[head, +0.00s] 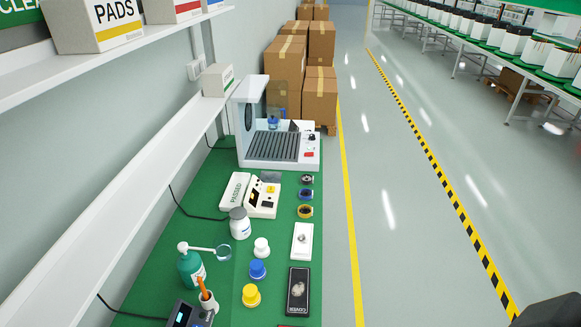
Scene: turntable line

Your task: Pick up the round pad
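I cannot tell for sure which thing is the round pad. A pale roundish piece (298,289) lies on a black, phone-shaped plate (298,308) with white lettering, near the front right edge of the green bench. A white rectangular plate (302,250) behind it carries a small greyish object (302,238). Farther back, several small round dark pieces stand in a row, one with a yellow-orange rim (305,211). A white box marked PADS (105,27) is on the upper shelf.
The green bench (233,272) also holds yellow, blue and white knobbed pieces, a white jar (240,223), a green pump bottle (191,268) and a white machine with a ribbed bed (273,147). Cardboard boxes (319,100) stand beyond.

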